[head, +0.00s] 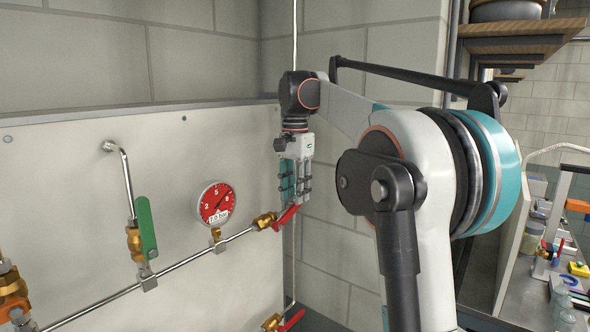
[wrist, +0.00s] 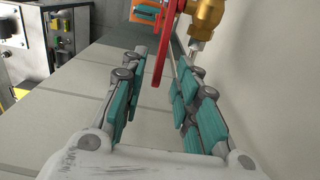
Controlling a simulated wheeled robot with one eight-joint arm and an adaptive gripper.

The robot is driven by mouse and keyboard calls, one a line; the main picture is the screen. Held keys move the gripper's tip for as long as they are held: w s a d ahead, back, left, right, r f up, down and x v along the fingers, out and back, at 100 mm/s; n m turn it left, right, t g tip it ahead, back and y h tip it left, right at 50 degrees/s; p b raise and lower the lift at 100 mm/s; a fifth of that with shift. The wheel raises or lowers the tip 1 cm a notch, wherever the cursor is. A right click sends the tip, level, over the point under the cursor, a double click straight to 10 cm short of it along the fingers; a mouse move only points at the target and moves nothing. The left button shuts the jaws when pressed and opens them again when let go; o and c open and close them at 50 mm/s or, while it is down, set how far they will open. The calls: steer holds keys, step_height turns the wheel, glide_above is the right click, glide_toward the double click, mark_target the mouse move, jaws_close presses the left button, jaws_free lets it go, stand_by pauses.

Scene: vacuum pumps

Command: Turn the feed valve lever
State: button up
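A red valve lever (head: 286,217) sits on a brass valve (head: 264,221) at the right end of the pipe on the panel. My gripper (head: 295,197) points down right at this lever, with its fingertips beside or just above it. In the wrist view my gripper (wrist: 158,62) is open, its teal-padded fingers apart. The red lever (wrist: 163,40) shows between the far finger ends, closer to the right finger, and the brass valve (wrist: 206,18) is beyond it. I cannot tell whether a finger touches the lever. No label shows which valve is the feed valve.
A green lever (head: 146,229) stands upright on another valve to the left. A red-faced gauge (head: 216,204) is between them on the pipe (head: 185,262). Another red lever (head: 292,319) is lower down. A block wall (head: 345,243) stands close behind my gripper; a cluttered bench (head: 540,285) is right.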

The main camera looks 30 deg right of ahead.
step_height(320, 180, up, 8)
steer(key=shift+f, duration=0.25)
steer(key=shift+c, duration=1.4)
steer(key=shift+s+a+r+b, duration=0.1)
steer(key=shift+a+b, duration=0.2)
steer(key=shift+b, duration=0.1)
jaws_close()
steer(key=s+a+r+t+h+b, duration=0.1)
steer(key=s+a+r+h+b, duration=0.1)
steer(key=a+r+h+b, duration=0.25)
steer(key=p, duration=0.2)
glide_toward(293, 205)
steer(key=shift+t, duration=0.3)
steer(key=d+f, duration=0.1)
steer(key=f, duration=0.1)
steer(key=d+f, duration=0.1)
steer(key=d, duration=0.1)
steer(key=d+f, duration=0.1)
steer(key=f, duration=0.1)
steer(key=shift+w+d+f, duration=0.15)
steer(key=shift+w+f, duration=0.1)
steer(key=shift+f, duration=0.05)
